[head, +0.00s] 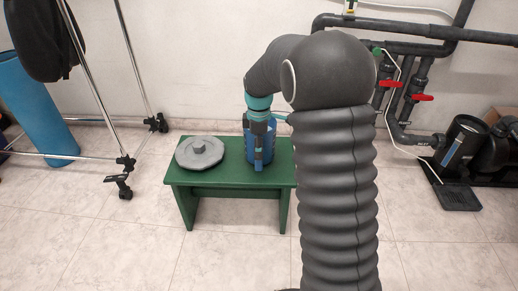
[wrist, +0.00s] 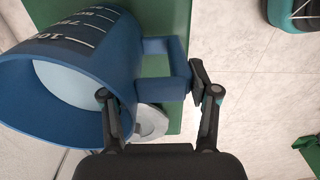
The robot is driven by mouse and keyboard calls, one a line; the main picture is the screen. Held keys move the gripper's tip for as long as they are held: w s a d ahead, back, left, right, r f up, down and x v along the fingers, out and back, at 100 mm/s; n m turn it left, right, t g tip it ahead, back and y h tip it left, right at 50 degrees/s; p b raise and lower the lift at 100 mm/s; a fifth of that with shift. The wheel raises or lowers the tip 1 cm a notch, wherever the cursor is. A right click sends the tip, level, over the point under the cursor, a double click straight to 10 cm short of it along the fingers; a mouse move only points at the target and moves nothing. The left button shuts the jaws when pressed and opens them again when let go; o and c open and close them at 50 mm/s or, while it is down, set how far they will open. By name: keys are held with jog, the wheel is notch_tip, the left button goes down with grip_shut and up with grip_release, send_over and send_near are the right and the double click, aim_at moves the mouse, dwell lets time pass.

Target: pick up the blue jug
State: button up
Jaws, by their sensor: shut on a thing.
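My gripper (wrist: 158,98) is shut on the jug at the handle side, one finger by the rim and the other against the handle's outer side. I cannot tell whether the jug's base touches the bench.
A grey round lid (head: 200,152) lies on the green bench (head: 230,178), left of the jug. A chrome rack (head: 125,160) stands at the left. Dark pipes with red valves (head: 422,97) and a pump (head: 465,140) are at the right. The floor in front is clear.

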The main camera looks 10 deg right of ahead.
jog(key=r, duration=0.3)
jog(key=shift+s+d+r, duration=0.2)
jog(key=shift+d, duration=0.1)
jog(key=s+d+r+p, duration=0.1)
jog(key=s+d+r, duration=0.5)
jog(key=s+d, duration=0.1)
jog(key=shift+d+r+p, duration=0.2)
jog(key=shift+d+p, duration=0.1)
jog(key=shift+d, duration=0.35)
jog(key=shift+a+f, duration=0.1)
